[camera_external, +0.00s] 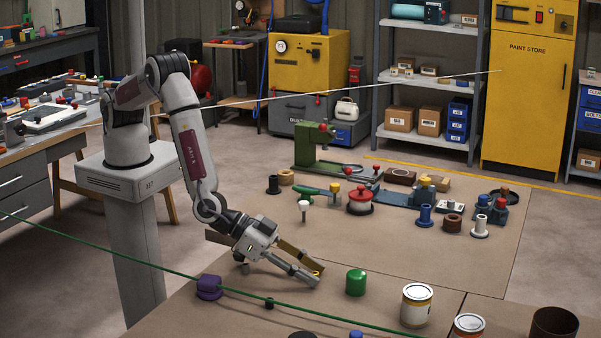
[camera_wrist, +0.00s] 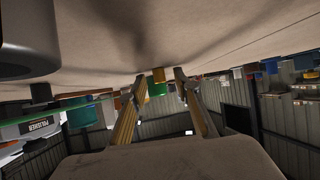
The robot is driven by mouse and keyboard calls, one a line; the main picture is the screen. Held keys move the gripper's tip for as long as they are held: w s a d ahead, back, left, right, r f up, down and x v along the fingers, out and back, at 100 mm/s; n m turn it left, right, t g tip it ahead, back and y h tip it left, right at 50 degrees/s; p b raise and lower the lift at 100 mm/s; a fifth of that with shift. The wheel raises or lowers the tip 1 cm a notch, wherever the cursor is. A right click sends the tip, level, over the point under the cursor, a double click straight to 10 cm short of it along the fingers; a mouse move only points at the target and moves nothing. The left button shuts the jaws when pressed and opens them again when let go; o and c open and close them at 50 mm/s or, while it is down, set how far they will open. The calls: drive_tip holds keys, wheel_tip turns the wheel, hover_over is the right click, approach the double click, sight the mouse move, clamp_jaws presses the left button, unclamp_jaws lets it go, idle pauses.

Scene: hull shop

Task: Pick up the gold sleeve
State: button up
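The gold sleeve (camera_wrist: 158,76) is a small yellow-gold piece standing on the table, seen between my fingertips in the wrist view, where the table is at the top. In the external view only a bit of the gold sleeve (camera_external: 318,271) shows at the fingertips; the rest is hidden by a finger. My gripper (camera_external: 319,273) is low over the table, reaching almost flat to the right. In the wrist view its two fingers (camera_wrist: 159,80) stand apart, open, with gaps on both sides of the sleeve. I cannot tell how deep the sleeve sits between them.
A green cylinder (camera_external: 356,282) stands just beyond the fingertips. A purple spool (camera_external: 209,287) and a small black sleeve (camera_external: 269,303) are nearer. Paint cans (camera_external: 416,306) and a dark cup (camera_external: 554,326) stand at right. Several fittings, including a red-topped spool (camera_external: 360,201), stand farther back.

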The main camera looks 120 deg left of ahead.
idle(0.3)
clamp_jaws()
drive_tip(key=shift+r, duration=0.1)
wheel_tip(320, 180, up, 10)
idle(0.8)
idle(0.5)
